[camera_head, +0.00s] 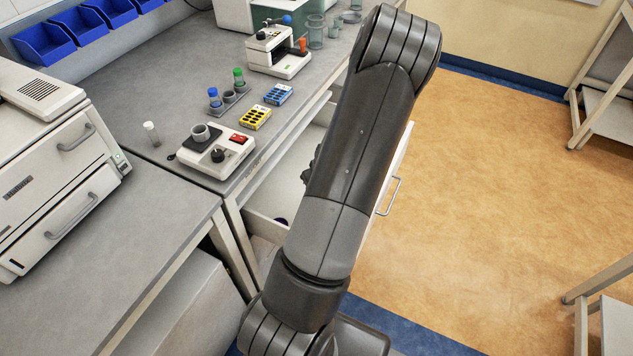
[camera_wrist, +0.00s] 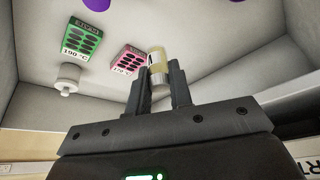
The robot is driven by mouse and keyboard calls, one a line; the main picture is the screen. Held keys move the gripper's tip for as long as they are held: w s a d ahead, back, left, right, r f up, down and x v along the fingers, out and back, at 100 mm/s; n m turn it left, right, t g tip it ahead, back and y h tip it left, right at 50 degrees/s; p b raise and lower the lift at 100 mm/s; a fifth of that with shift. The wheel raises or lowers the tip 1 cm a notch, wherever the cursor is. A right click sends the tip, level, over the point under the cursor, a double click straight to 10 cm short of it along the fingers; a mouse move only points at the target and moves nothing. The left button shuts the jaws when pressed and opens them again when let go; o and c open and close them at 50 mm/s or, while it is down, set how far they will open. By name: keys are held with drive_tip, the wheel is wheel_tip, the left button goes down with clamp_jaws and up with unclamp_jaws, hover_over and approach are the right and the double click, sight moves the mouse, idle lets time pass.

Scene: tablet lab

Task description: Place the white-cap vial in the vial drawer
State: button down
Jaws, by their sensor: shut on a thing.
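My gripper (camera_wrist: 160,82) is shut on a small pale vial (camera_wrist: 156,58) with a yellowish tint; I cannot clearly tell its cap colour. In the wrist view the held vial is over the pale interior of the open drawer (camera_wrist: 225,60); whether it touches the floor is unclear. The drawer also shows in the head view (camera_head: 270,200), pulled out below the bench, partly behind my arm. A clear vial with a white cap (camera_head: 150,133) stands on the bench, left of the small white device.
In the drawer lie a green label block (camera_wrist: 83,40), a pink label block (camera_wrist: 126,61), a white knob-like object (camera_wrist: 67,79) and purple round things (camera_wrist: 237,2). The bench holds a white device (camera_head: 215,150), a yellow block (camera_head: 255,117) and a blue block (camera_head: 278,95).

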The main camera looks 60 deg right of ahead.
drive_tip(key=shift+f, duration=5.55)
drive_tip(key=shift+f, duration=0.2)
drive_tip(key=c, duration=1.3)
unclamp_jaws()
drive_tip(key=shift+r, duration=0.1)
drive_tip(key=shift+s+r, duration=0.15)
drive_tip(key=shift+r, duration=0.3)
drive_tip(key=v, duration=1.1)
drive_tip(key=shift+a, duration=0.2)
drive_tip(key=shift+s+r, duration=0.1)
drive_tip(key=shift+r, duration=0.05)
